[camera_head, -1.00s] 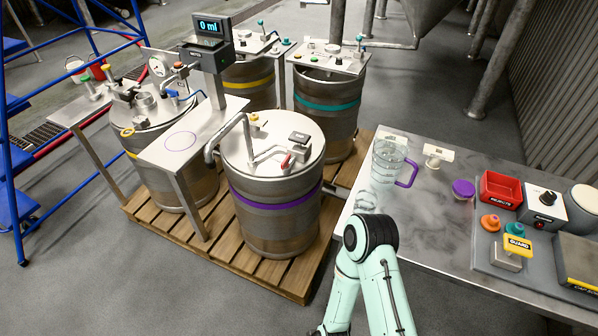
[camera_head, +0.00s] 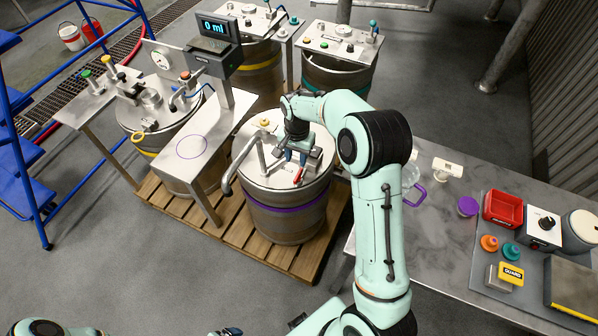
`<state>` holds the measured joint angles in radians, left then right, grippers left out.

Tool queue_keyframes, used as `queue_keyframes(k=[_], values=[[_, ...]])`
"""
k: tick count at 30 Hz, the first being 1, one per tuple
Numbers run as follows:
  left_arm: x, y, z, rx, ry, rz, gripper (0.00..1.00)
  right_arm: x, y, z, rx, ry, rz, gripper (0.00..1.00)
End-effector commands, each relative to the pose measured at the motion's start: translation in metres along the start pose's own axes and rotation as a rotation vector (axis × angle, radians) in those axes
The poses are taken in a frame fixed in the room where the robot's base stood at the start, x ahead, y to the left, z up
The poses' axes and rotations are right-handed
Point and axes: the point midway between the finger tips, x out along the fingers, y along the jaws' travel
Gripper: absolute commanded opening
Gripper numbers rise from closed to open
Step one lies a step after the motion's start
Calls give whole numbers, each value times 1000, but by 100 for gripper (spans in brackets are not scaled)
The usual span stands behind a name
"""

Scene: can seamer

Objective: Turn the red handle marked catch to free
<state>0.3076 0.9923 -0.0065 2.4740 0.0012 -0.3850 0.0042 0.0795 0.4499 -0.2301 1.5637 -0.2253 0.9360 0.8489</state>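The small red handle (camera_head: 298,175) sits on the steel lid (camera_head: 258,172) of the drum with the purple band (camera_head: 288,207). It shows just below my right gripper's fingertips in the picture. My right gripper (camera_head: 297,157) points down over this lid, its two blue fingers apart with nothing seen between them. I cannot tell whether a finger touches the handle. The marking "catch" is not readable. My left gripper (camera_head: 229,331) barely shows at the bottom edge, and its fingers cannot be made out.
A bent steel pipe (camera_head: 228,181) rises beside the lid's left side. The "0 ml" display (camera_head: 215,27) stands behind on the left. On the bench at right are a jug with a purple handle (camera_head: 416,196), a red tray (camera_head: 502,209) and a yellow guard block (camera_head: 512,273).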

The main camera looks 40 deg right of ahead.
Motion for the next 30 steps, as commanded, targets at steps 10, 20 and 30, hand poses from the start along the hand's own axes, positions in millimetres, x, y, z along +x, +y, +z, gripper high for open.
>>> queue_keyframes(k=[10, 20, 30], values=[[2, -1, 0, 0, 1, 0, 96, 2, 6, -10, 62, 12, 17, 37], [3, -1, 1, 0, 0, 0, 96, 72, 6, -12, 60, 12, 16, 37], [2, -1, 0, 0, 0, 0, 96, 104, 5, -13, 60, 15, 12, 37]])
